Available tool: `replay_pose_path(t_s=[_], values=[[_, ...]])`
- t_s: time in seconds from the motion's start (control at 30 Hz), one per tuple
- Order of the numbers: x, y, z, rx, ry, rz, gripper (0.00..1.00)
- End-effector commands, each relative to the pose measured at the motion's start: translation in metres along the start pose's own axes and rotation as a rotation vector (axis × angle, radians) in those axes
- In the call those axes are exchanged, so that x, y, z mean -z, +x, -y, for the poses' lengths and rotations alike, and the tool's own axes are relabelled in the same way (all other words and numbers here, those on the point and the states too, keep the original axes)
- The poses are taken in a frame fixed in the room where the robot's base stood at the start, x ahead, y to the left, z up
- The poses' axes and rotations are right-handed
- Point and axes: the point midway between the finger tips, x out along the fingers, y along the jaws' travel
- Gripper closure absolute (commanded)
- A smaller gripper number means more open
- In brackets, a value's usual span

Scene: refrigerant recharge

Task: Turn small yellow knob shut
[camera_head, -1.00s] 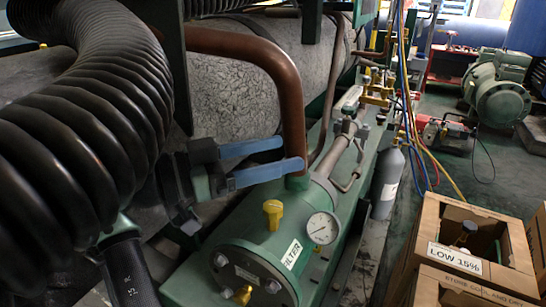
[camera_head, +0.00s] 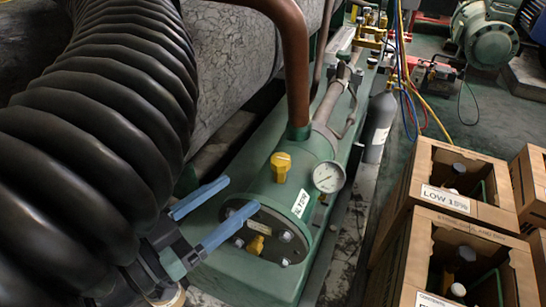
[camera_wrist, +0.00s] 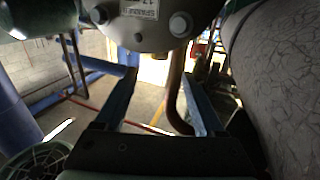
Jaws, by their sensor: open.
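The green filter cylinder (camera_head: 262,197) has a dark bolted end flange facing me. A small yellow knob (camera_head: 256,245) sits low on that flange. A larger yellow knob (camera_head: 281,167) stands on top of the cylinder. My gripper (camera_head: 241,195) is open and empty, its two blue fingers parallel and apart. They lie left of the flange, and the nearer finger overlaps the flange's upper left, above and left of the small knob. I cannot tell whether it touches. In the wrist view my gripper (camera_wrist: 158,76) shows open, with the bolted flange (camera_wrist: 145,25) above; the small knob is not clear there.
A round gauge (camera_head: 328,177) stands close right of the cylinder. A copper pipe (camera_head: 297,75) rises behind it. My thick black ribbed arm fills the left. Cardboard boxes (camera_head: 440,200) stand at right, and a grey bottle (camera_head: 379,125) behind. A floor strip between is clear.

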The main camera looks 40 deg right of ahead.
Motion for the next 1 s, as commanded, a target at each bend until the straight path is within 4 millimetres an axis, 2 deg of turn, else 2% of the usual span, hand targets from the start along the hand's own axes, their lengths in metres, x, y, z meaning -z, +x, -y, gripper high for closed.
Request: replay_pose_path(t_s=[0.3,0.5,0.7,1.0], values=[[-0.004,0.066,-0.001,-0.007,0.004,0.0,0.29],[-0.003,0.099,0.0,-0.004,0.002,0.001,0.29],[-0.001,0.114,0.0,-0.002,0.001,0.001,0.29],[0.0,0.116,0.0,-0.001,0.0,0.001,0.29]])
